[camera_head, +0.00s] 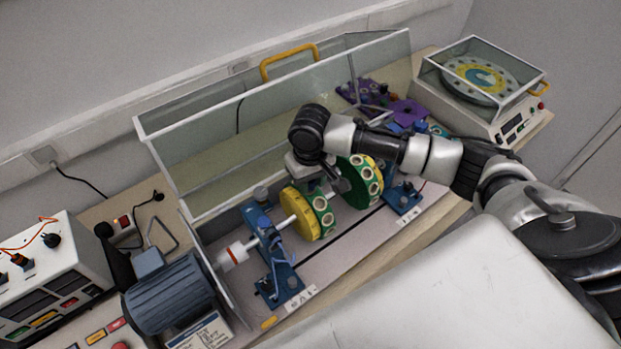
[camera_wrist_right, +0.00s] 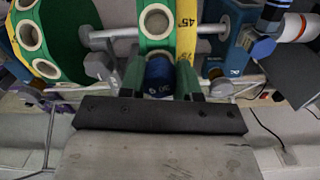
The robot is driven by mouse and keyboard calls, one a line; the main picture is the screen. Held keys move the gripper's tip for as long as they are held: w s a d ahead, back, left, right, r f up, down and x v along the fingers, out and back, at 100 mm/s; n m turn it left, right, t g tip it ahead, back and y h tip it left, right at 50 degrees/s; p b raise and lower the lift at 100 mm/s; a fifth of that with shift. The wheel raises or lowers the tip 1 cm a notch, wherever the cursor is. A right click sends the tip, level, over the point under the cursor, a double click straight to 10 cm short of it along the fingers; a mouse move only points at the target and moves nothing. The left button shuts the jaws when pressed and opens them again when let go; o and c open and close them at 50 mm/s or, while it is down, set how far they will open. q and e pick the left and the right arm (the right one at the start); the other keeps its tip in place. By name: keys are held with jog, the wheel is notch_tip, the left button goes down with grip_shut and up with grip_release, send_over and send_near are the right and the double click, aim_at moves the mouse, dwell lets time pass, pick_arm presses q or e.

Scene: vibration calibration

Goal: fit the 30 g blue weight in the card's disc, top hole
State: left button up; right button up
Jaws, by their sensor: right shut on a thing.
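My right gripper (camera_wrist_right: 160,82) is shut on the blue weight (camera_wrist_right: 158,77), which shows between its fingers in the wrist view. The weight is at the rim of the left yellow-and-green disc (camera_head: 311,213), marked 45° in the wrist view (camera_wrist_right: 184,28). I cannot tell if the weight is inside a hole. I cannot read the task card. My left gripper is not in view.
A shaft on blue bearing stands (camera_head: 267,252) carries both discs. A grey motor (camera_head: 168,295) is at the left end. A clear guard with a yellow handle (camera_head: 289,60) stands behind. A purple holder (camera_head: 408,112) and a covered balance (camera_head: 485,85) are at the back right.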

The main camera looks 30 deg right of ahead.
jog(key=shift+f, duration=0.6)
jog(key=o, duration=1)
jog(key=shift+r, duration=0.1)
notch_tip(320, 180, up, 11)
jog(key=b, duration=0.3)
jog(key=shift+s+f, duration=0.1)
jog(key=shift+f, duration=0.15)
